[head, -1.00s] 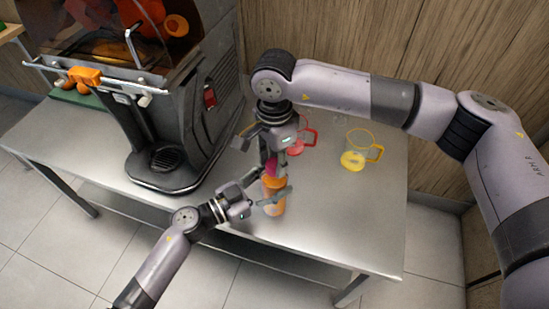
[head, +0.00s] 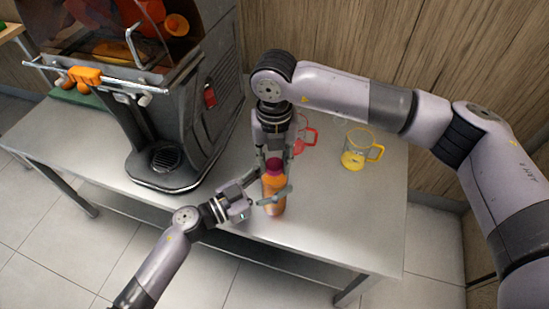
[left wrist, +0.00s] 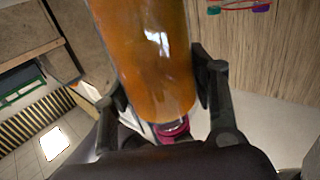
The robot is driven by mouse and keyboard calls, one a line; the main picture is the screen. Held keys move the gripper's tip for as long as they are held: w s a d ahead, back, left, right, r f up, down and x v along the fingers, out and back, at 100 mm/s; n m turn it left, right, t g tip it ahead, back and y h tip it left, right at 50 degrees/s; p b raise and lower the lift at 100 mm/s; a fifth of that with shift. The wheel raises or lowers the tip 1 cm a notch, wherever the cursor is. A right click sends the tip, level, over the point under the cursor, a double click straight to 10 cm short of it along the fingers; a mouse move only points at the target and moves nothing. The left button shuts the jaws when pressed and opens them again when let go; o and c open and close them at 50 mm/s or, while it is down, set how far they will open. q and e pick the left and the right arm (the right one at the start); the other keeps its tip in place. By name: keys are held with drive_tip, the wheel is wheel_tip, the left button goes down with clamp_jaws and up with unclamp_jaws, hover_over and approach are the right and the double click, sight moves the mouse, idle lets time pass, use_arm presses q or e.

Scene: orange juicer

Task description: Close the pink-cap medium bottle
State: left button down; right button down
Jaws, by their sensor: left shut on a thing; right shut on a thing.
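The medium bottle (head: 273,192), filled with orange juice, stands near the front edge of the metal table. Its pink cap (head: 274,164) is at the top of the bottle. My right gripper (head: 275,161) points down from above and is shut on the cap. My left gripper (head: 268,196) reaches in from the left and is shut around the bottle's body. In the left wrist view the orange bottle body (left wrist: 153,60) fills the space between the two dark fingers, with a pink part (left wrist: 172,128) at its end. The cap's seating on the neck cannot be told.
A large juicer (head: 165,100) stands on the left of the table (head: 345,225). A red-handled jug (head: 305,137) is behind my right gripper. A yellow-handled jug (head: 358,150) stands to the right. The right front of the table is clear.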

drive_tip(key=c, duration=1.1)
unclamp_jaws()
wheel_tip(320, 180, up, 12)
use_arm(q)
drive_tip(key=c, duration=0.6)
unclamp_jaws()
drive_tip(key=v, duration=1.2)
